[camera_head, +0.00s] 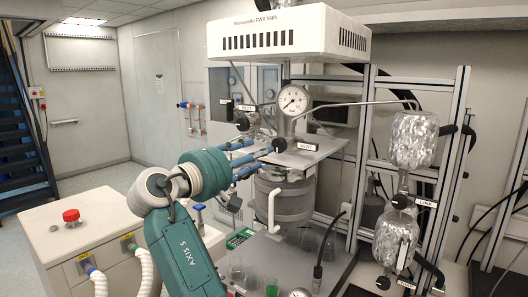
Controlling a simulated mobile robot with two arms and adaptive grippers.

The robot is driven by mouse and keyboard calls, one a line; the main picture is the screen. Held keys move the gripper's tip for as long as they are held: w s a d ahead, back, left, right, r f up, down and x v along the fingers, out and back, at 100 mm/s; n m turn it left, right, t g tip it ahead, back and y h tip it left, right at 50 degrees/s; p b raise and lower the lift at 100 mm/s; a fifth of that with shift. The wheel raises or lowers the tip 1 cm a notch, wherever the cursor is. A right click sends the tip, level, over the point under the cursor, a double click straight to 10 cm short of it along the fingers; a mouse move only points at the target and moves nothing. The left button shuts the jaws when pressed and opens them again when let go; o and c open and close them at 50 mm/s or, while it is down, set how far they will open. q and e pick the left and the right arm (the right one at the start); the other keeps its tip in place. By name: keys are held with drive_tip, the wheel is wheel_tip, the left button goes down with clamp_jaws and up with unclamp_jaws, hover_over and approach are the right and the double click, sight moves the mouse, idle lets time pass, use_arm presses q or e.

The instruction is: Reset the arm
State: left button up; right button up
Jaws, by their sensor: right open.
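My right arm, teal and white, rises from the bottom of the head view. Its right gripper (257,158) has blue fingers, spread apart, pointing right towards the pressure reactor (285,200). The fingers overlap the reactor's left side in the picture, close to a black valve knob (279,145). I cannot tell whether they touch it. Nothing shows between the fingers. My left gripper is not in view.
A pressure gauge (293,100) and a VENT label (307,146) sit on the reactor top, under a white overhead unit (290,32). Foil-wrapped vessels (413,139) hang on a metal frame at right. Glass beakers (238,270) stand below. A red button (71,216) is at left.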

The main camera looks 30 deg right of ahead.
drive_tip(key=shift+s+a, duration=0.1)
drive_tip(key=shift+a, duration=0.15)
idle(0.3)
